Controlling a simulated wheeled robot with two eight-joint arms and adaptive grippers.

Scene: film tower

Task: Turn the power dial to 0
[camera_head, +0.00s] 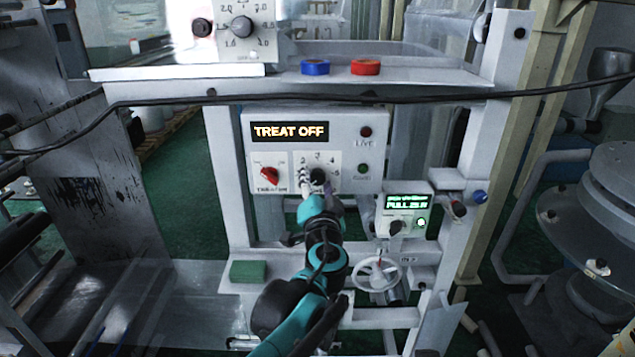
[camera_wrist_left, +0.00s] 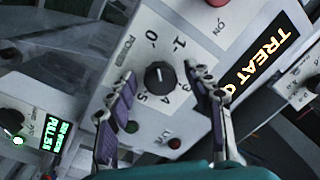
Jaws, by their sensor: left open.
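The power dial (camera_head: 318,176) is a black round knob on a white plate of the grey control box (camera_head: 345,122). In the left wrist view the power dial (camera_wrist_left: 159,75) has the word POWER and numbers such as 0, 1, 3, 4 and 5 around it. I cannot clearly tell which number its pointer faces. My left gripper (camera_head: 319,180) is in front of the dial. In the wrist view my left gripper (camera_wrist_left: 162,78) is open, one finger on each side of the knob, with gaps visible. Contact is not visible. My right gripper is not in view.
A red switch knob (camera_head: 269,175) sits left of the dial, under the lit TREAT OFF display (camera_head: 290,131). A small box with a green screen (camera_head: 405,201) and a white handwheel (camera_head: 377,274) are at the lower right. A black cable (camera_head: 400,98) crosses above.

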